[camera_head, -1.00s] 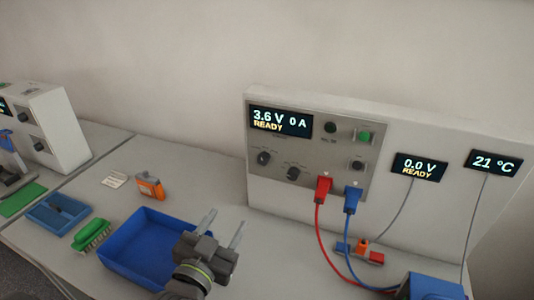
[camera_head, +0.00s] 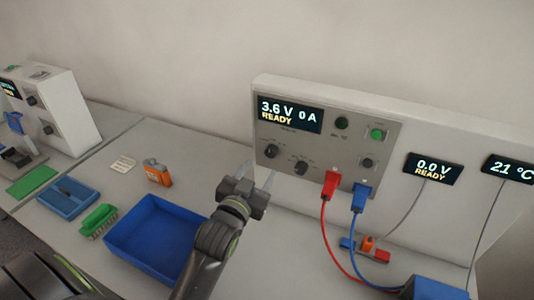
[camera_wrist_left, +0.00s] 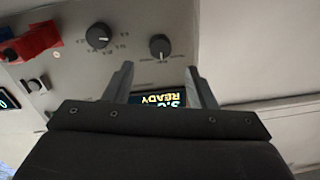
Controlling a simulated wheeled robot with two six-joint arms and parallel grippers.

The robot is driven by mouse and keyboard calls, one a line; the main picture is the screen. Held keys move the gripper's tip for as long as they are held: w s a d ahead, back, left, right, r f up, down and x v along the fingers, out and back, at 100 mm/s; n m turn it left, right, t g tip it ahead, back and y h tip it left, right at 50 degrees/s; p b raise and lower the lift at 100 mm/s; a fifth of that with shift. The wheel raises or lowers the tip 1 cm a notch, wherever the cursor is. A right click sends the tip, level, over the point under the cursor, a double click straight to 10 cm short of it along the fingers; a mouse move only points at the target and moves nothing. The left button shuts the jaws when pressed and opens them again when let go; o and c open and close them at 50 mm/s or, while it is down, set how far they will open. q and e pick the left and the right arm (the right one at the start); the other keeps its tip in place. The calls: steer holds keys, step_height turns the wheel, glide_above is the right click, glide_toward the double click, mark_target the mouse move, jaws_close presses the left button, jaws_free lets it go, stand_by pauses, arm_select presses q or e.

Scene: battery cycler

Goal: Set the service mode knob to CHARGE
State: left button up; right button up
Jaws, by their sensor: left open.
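The cycler's front panel (camera_head: 330,150) carries two black knobs, a left knob (camera_head: 271,151) and a right knob (camera_head: 301,167), below a display reading 3.6 V, 0 A, READY. Their labels are too small to read, so I cannot tell which is the service mode knob. In the left wrist view the panel appears upside down, with the left knob (camera_wrist_left: 160,46) and right knob (camera_wrist_left: 99,35) beyond the fingertips. My left gripper (camera_head: 256,174) is open and empty, in front of the panel's lower left, apart from both knobs. My right gripper is out of view.
A red plug (camera_head: 330,184) and a blue plug (camera_head: 360,196) sit in the panel right of the knobs, their cables hanging forward. A blue tray (camera_head: 130,258) stands left of my arm.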

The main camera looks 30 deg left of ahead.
mark_target(270, 154)
arm_select(q)
steer(key=w, duration=0.4)
steer(key=w+p, duration=0.1)
steer(key=w, duration=0.1)
steer(key=shift+w+a, duration=0.2)
steer(key=shift+a, duration=0.15)
steer(key=c, duration=1)
